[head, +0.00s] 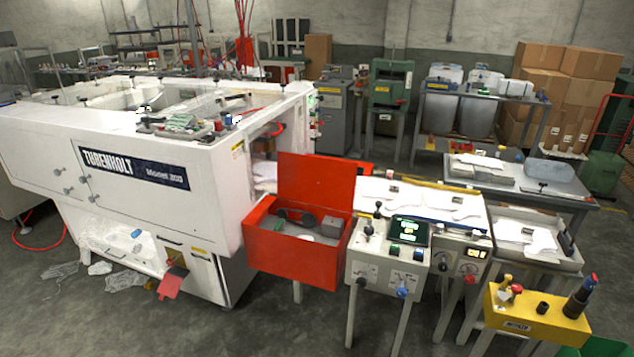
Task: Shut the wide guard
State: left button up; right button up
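A wide red guard panel (315,184) stands raised, roughly upright, at the back of an open red box (262,248) beside the white machine (90,135). Its hinge is not clear to me. Grey and dark parts (309,222) show inside the box, so it is uncovered. A much smaller red flap (171,284) hangs tilted outward at a low opening on the white machine's front. Neither of my grippers is in the head view.
A grey control box (388,267) with knobs and a dark green screen stands right of the red box. A yellow tool block (537,318) is at the front right. Trays and tables with white film pieces lie behind. The floor in front is mostly clear, with crumpled film at left.

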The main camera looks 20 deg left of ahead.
aim_at(335, 189)
jog(key=i+j+z, duration=0.1)
jog(key=i+j, duration=0.25)
jog(key=i+j+z, duration=0.1)
jog(key=i+j, duration=0.25)
jog(key=j, duration=0.2)
jog(key=i+j+z, duration=0.1)
jog(key=i+j, duration=0.2)
jog(key=j, duration=0.2)
